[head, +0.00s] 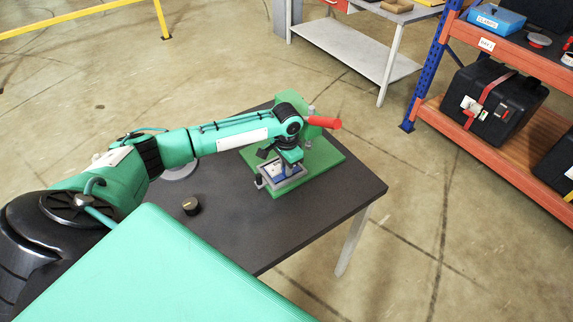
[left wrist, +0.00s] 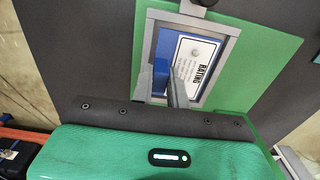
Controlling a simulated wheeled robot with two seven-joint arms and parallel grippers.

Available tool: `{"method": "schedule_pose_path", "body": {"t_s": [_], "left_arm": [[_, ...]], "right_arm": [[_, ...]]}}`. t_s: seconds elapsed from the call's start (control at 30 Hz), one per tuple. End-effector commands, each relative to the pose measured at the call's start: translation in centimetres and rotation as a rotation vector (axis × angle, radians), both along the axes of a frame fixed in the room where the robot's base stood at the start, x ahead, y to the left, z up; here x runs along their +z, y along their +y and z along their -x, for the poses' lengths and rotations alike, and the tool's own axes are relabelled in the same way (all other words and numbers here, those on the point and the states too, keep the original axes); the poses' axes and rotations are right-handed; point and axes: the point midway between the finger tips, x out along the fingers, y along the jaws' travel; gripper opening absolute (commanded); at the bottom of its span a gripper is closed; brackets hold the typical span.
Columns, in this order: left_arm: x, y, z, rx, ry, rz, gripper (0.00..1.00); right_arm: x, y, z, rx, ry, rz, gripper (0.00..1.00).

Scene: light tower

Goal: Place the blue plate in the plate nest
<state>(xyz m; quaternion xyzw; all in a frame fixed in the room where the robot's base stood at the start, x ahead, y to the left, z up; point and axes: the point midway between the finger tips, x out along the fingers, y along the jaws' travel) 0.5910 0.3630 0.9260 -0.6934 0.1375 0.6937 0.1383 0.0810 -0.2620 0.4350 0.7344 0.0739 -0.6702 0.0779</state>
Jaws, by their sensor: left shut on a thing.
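The blue plate (left wrist: 164,48) has a white label reading RATING. In the left wrist view it lies within the outline of the grey-framed plate nest (left wrist: 226,60). I cannot tell whether it is fully down inside or slightly above. The nest (head: 262,184) sits on a green base (head: 326,167) on the dark table. In the head view the blue plate (head: 281,177) shows below my left gripper (head: 288,168). My left gripper (left wrist: 163,88) is shut on the plate's blue end, and its fingers hide part of that end. My right gripper is not in view.
A red handle (head: 324,122) sticks out from the green fixture just beyond my left wrist. A small dark round piece (head: 190,205) and a grey disc (head: 181,172) are on the table (head: 235,228). The table's right front is clear. An orange shelf stands beyond.

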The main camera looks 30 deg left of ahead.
Motion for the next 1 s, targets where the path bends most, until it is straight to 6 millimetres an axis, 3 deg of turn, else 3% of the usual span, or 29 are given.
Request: {"method": "schedule_pose_path", "body": {"t_s": [0.3,0.33,0.43,0.77,1.0], "left_arm": [[-0.3,0.0,0.0,-0.001,-0.001,0.000,0.00],[-0.3,0.0,0.0,-0.001,0.000,0.000,0.18],[-0.3,0.0,0.0,-0.001,-0.001,0.000,0.37],[-0.1,0.0,0.0,-0.001,-0.001,-0.001,0.38],[3.3,0.0,-0.1,-0.002,-0.005,0.000,0.38]], "right_arm": [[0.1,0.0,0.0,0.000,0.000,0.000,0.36],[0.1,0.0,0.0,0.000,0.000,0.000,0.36],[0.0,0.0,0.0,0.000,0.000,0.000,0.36],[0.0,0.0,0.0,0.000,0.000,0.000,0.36],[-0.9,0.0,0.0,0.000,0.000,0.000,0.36]]}}
